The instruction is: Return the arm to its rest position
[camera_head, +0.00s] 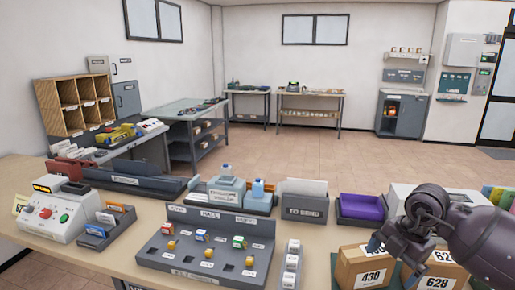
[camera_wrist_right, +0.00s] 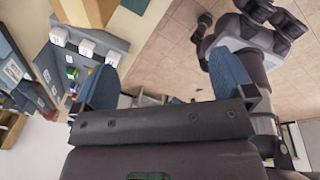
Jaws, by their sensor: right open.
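My right arm (camera_head: 478,240), dark grey, reaches in from the right edge of the head view. My right gripper (camera_head: 390,254) hangs at its end, over the cardboard boxes at the table's right side. In the wrist view its two blue-grey fingers (camera_wrist_right: 172,88) stand wide apart with nothing between them. The gripper partly covers the box marked 430 (camera_head: 361,266) and the box marked 628 (camera_head: 441,274) in the head view. Whether it touches either box I cannot tell. My left gripper does not show in the head view.
The wooden table (camera_head: 113,255) carries a grey panel with slots (camera_head: 205,252), a block of white cubes (camera_head: 291,268), a purple tray (camera_head: 361,207), a "to send" holder (camera_head: 304,207) and a white machine (camera_head: 55,220). Open tiled floor (camera_head: 330,158) lies behind it.

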